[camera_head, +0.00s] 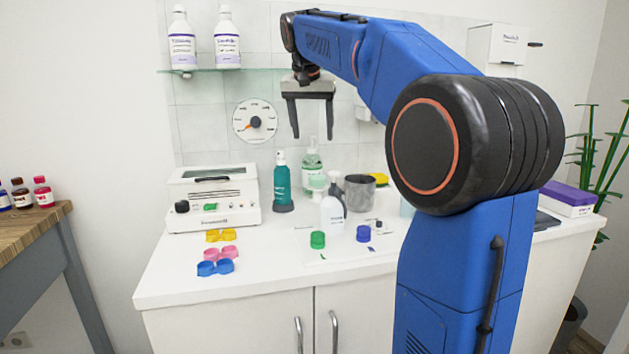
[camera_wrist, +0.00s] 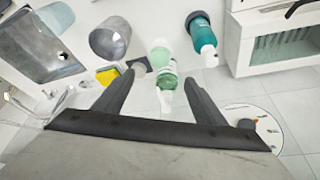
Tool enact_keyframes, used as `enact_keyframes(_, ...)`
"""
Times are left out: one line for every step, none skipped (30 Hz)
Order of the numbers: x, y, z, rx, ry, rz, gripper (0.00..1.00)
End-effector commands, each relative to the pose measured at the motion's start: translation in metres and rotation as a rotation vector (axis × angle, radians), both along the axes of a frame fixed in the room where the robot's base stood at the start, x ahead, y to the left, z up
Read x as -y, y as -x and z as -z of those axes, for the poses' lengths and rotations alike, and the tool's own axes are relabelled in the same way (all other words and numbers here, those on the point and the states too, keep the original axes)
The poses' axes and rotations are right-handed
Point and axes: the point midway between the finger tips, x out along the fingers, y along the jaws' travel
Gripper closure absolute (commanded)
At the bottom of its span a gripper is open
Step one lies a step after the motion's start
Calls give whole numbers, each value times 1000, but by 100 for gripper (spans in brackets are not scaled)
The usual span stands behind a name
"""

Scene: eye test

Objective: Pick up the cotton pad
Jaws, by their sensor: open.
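I cannot make out a cotton pad for certain in either view. My gripper (camera_head: 312,132) hangs in front of the tiled wall, above the back of the white counter (camera_head: 165,285), fingers pointing down. It is open, with nothing between the fingers. In the wrist view my gripper (camera_wrist: 159,78) shows its two fingers apart, with a green pump bottle (camera_wrist: 168,82) beyond them. Small pale items near the blue cap (camera_head: 363,233) are too small to tell apart. My own arm hides part of the counter's right side.
A white device (camera_head: 212,215) stands at the counter's left. A teal bottle (camera_head: 283,185), a grey cup (camera_head: 359,192) and a white spray bottle (camera_head: 331,214) stand mid-counter. Lens cases, such as the blue one (camera_head: 215,267), and a green cap (camera_head: 317,239) lie nearer the front.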

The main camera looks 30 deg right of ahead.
Motion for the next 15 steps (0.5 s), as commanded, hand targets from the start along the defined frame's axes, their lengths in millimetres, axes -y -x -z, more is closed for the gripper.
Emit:
enact_keyframes(2, -2, 9, -3, 0, 1, 35)
enact_keyframes(4, -3, 14, -3, -1, 1, 35)
enact_keyframes(6, -5, 21, -3, -1, 1, 35)
enact_keyframes(7, -7, 26, -3, -1, 1, 35)
enact_keyframes(8, -8, 30, -3, -1, 1, 35)
enact_keyframes(10, -10, 37, -3, -1, 1, 35)
enact_keyframes(11, -12, 42, -3, -1, 1, 35)
enact_keyframes(13, -14, 47, -3, -1, 1, 35)
enact_keyframes(15, -16, 54, -3, -1, 0, 35)
enact_keyframes(16, -17, 58, -3, -1, 0, 35)
enact_keyframes(17, -19, 63, -3, -1, 0, 35)
enact_keyframes(19, -21, 70, -3, -1, 0, 35)
enact_keyframes(20, -22, 74, -3, -1, 0, 35)
enact_keyframes(21, -23, 78, -2, -1, 0, 35)
enact_keyframes(23, -25, 84, -2, -1, 0, 35)
